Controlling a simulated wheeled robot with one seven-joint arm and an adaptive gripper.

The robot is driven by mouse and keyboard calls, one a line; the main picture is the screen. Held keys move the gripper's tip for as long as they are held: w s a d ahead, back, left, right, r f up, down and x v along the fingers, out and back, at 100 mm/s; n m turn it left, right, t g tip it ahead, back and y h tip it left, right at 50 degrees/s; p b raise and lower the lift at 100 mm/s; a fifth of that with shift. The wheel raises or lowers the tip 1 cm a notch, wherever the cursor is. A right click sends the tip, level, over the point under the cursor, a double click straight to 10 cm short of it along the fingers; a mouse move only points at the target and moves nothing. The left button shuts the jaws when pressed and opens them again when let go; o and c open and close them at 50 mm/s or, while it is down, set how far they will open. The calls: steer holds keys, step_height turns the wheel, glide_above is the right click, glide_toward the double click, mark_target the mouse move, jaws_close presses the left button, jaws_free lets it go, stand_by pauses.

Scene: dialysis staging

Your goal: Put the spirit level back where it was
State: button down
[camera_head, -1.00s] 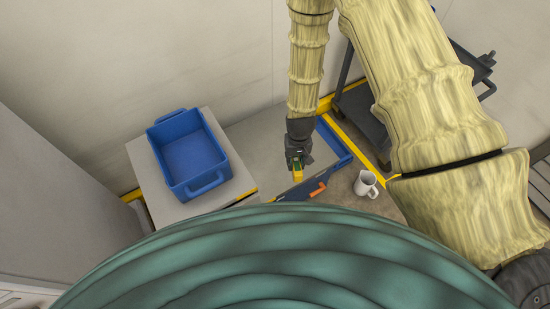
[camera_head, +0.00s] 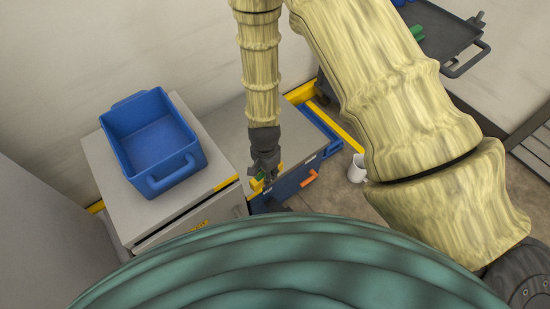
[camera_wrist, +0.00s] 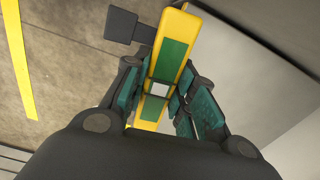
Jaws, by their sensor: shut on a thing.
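The spirit level is yellow with green panels and a pale window in its middle. In the wrist view the spirit level (camera_wrist: 181,28) runs up and away between my fingers. My gripper (camera_wrist: 160,97) is shut on it, with teal pads on either side. In the head view my gripper (camera_head: 264,172) points down beside the grey cabinet, at the near left part of a low grey-topped blue unit. Only small yellow and green bits of the spirit level (camera_head: 256,186) show there. I cannot tell whether it touches the unit.
A blue bin (camera_head: 153,143) stands empty on the grey cabinet (camera_head: 108,158) at left. The low unit (camera_head: 288,186) has an orange handle (camera_head: 309,178). A white mug (camera_head: 357,168) stands on the floor at right. A dark cart (camera_head: 440,38) is at the upper right, carrying a green object.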

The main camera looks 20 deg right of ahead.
steer(key=shift+s+a+f+m+b, duration=0.1)
steer(key=shift+a+f+m+b, duration=0.05)
steer(key=shift+f+m+b, duration=0.45)
steer(key=shift+f, duration=0.1)
steer(key=w+d, duration=0.2)
steer(key=w, duration=0.2)
steer(key=w+d+f+b, duration=0.1)
steer(key=w+d, duration=0.2)
steer(key=w, duration=0.2)
steer(key=w+d+b, duration=0.1)
steer(key=w+d, duration=0.1)
steer(key=w, duration=0.3)
steer(key=shift+d+f, duration=0.2)
steer(key=shift+f, duration=0.05)
steer(key=shift+f+b, duration=0.6)
steer(key=shift+f, duration=1.2)
steer(key=c, duration=1.2)
jaws_free()
steer(key=shift+o, duration=0.2)
step_height(320, 180, up, 12)
steer(key=p, duration=0.2)
steer(key=shift+p, duration=0.4)
